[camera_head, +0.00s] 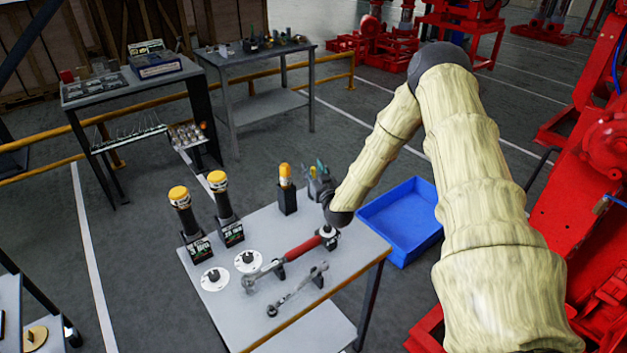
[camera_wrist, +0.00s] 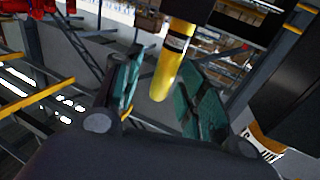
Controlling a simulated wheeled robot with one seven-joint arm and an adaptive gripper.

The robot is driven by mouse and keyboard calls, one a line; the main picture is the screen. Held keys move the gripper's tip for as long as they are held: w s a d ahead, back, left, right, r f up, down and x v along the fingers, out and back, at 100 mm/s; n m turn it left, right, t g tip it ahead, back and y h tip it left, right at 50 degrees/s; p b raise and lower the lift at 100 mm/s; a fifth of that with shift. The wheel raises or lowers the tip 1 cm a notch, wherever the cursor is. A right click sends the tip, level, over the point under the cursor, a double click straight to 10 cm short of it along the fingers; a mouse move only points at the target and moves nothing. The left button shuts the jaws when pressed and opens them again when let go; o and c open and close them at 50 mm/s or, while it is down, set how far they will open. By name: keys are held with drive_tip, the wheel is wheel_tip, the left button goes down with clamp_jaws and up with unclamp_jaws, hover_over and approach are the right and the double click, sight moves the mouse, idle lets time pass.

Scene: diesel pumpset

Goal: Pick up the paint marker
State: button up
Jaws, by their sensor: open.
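The paint marker (camera_head: 285,172) is yellow with a pale band and stands upright in a black holder (camera_head: 288,200) at the back of the grey workbench (camera_head: 210,300). My gripper (camera_head: 317,178) is just right of it in the head view, with the arm reaching down from the right. In the wrist view the marker (camera_wrist: 174,58) appears upside down. Its rounded yellow end reaches between the two teal fingers of my open gripper (camera_wrist: 159,66). Gaps show on both sides, so the fingers do not appear to grip it. Its lower part is hidden in the holder.
Two black yellow-capped cylinders (camera_head: 222,196) stand left of the marker; one (camera_wrist: 285,95) shows large at right in the wrist view. A red-handled wrench (camera_head: 298,250), a smaller wrench (camera_head: 297,290) and white discs (camera_head: 215,279) are in front. A blue bin (camera_head: 400,215) lies beyond the bench.

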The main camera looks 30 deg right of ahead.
drive_tip(key=shift+c, duration=0.5)
clamp_jaws()
drive_tip(key=shift+r, duration=0.1)
drive_tip(key=shift+r+b, duration=1.15)
drive_tip(key=shift+r, duration=3.75)
